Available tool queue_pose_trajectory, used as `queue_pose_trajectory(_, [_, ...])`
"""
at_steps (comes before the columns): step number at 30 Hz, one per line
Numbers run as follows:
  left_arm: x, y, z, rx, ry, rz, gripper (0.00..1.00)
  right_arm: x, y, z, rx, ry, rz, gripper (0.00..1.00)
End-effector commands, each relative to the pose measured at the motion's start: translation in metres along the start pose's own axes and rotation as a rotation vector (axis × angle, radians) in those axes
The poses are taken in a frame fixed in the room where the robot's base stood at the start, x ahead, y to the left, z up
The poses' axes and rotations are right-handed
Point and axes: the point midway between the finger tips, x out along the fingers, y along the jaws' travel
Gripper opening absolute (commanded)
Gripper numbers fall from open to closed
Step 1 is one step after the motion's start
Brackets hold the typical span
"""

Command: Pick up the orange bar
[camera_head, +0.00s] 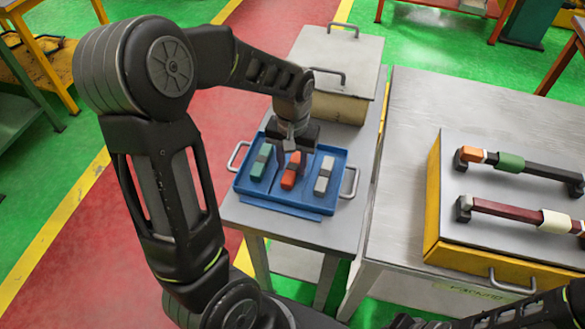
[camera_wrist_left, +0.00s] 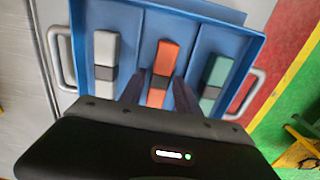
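The orange bar (camera_head: 290,172), with a dark band around its middle, lies in the middle compartment of a blue tray (camera_head: 283,208). It also shows in the left wrist view (camera_wrist_left: 165,56), pointing away from the gripper. My left gripper (camera_head: 291,153) is over the tray, just above the orange bar and hiding its far end. In the left wrist view its two dark fingers (camera_wrist_left: 162,84) are apart, one on each side of the bar, with gaps showing. I cannot tell how far above the bar the tips are. My right gripper is out of view.
A green bar (camera_head: 261,162) and a grey-white bar (camera_head: 324,174) lie in the side compartments. The tray has handles at both ends. A lidded box (camera_head: 338,60) stands behind it. At right, a yellow-sided case (camera_head: 480,235) carries two banded rods.

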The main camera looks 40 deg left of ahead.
Motion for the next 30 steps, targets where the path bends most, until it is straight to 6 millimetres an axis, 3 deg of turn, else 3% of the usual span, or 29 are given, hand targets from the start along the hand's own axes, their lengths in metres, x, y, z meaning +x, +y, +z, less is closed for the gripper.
queue_pose_trajectory(13, [0.0000, 0.0000, 0.0000, 0.000, 0.000, 0.000, 0.01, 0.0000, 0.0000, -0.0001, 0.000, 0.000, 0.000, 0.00])
queue_pose_trajectory(30, [-0.0026, 0.0002, -0.0004, 0.000, 0.001, 0.000, 0.00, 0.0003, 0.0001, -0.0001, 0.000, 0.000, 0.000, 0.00])
